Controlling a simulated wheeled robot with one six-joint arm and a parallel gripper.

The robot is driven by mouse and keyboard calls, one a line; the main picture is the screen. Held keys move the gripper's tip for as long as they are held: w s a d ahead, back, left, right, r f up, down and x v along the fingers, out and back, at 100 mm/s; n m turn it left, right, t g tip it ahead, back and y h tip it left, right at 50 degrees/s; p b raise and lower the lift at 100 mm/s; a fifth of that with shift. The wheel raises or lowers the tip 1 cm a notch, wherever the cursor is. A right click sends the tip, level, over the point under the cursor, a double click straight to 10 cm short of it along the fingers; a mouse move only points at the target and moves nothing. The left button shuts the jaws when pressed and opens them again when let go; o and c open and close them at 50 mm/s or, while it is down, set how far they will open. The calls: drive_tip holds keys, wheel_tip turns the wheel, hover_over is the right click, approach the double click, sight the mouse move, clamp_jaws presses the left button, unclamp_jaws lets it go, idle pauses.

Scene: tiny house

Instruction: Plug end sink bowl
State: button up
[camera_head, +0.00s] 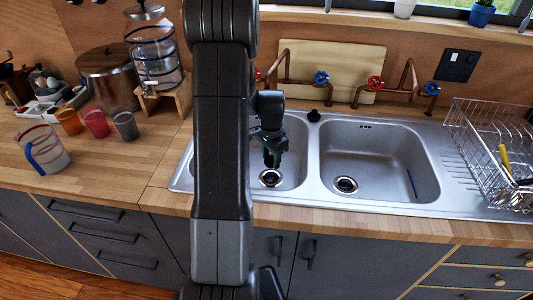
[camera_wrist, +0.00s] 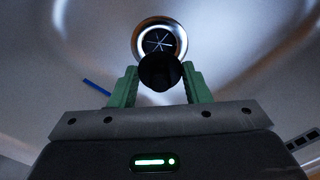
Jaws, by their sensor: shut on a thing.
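The steel double sink (camera_head: 300,178) is set into the wooden counter. Its left bowl (camera_head: 294,172) has a round drain (camera_head: 270,178), and its right bowl (camera_head: 395,160) has another drain (camera_head: 345,184). My gripper (camera_head: 272,158) points down over the left bowl, just above its drain in the head view. In the wrist view its green fingers (camera_wrist: 160,88) are shut on a black round plug (camera_wrist: 160,73). A slotted drain (camera_wrist: 158,40) shows just beyond the plug, partly covered by it. My arm hides the left part of the left bowl.
A small black object (camera_head: 314,115) sits on the sink's back ledge. A blue stick (camera_head: 411,182) lies in the right bowl. A wire dish rack (camera_head: 490,150) stands at right. Copper taps (camera_head: 374,84) rise behind. Cups (camera_head: 97,123) and a striped jug (camera_head: 42,150) stand left.

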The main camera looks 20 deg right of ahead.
sight(271, 156)
idle(0.4)
drive_tip(key=shift+f+b, duration=2.25)
drive_tip(key=shift+f, duration=0.65)
drive_tip(key=shift+f+b, duration=0.85)
drive_tip(key=o, duration=1)
drive_tip(key=shift+o, duration=0.2)
drive_tip(key=shift+r, duration=0.1)
wheel_tip(271, 156, up, 14)
drive_tip(key=shift+f, duration=0.1)
drive_tip(key=shift+f, duration=0.15)
